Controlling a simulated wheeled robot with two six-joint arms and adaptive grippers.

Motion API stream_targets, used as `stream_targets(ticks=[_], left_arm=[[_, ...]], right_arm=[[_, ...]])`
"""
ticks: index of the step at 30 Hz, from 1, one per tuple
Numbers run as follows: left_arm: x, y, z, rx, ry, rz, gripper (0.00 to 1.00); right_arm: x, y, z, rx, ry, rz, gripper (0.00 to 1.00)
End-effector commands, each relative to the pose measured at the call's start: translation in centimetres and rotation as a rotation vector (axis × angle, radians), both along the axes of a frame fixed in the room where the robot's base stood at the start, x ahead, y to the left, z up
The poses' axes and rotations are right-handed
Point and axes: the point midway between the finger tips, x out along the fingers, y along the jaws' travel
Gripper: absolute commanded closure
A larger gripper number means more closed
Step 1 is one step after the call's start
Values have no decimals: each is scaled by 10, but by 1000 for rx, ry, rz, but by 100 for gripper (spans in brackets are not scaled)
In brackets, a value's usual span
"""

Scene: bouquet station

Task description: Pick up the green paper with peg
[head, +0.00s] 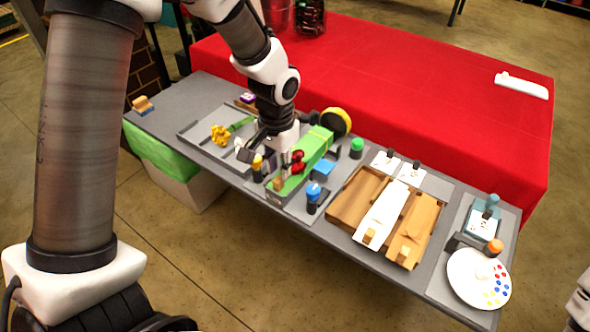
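The green paper (314,150) lies as a long strip on a low stand near the middle of the table. A small tan peg (278,184) is at its near end. Red flowers (297,162) lie at its left edge, close to my gripper. My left gripper (266,160) points down just left of the paper's near half. Its fingers look spread, with nothing visibly held between them. The gripper and arm hide part of the table behind. My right gripper does not show; only a bit of white arm is at the right edge.
A wooden tray (341,216) with white and brown papers is to the right. A blue-capped bottle (314,193) and a yellow-capped bottle (257,166) stand nearby. Yellow flowers (220,135) lie left. A paint palette (478,279) is at the right end. A red-covered table (430,95) stands behind.

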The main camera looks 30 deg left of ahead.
Motion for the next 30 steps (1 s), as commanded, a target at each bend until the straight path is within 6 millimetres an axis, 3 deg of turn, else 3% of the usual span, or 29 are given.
stream_targets(ticks=[6,9,14,17,26,30], left_arm=[[4,0,-38,0,4,-1,75],[4,0,-46,-1,1,0,75],[4,0,-47,-1,0,0,75],[4,0,-47,-1,0,0,100],[4,0,-47,-1,-1,0,100],[5,0,-36,0,-3,0,100]], right_arm=[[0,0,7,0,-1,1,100],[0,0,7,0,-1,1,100],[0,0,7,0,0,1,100],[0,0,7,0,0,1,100],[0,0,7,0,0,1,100],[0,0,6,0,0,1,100]])
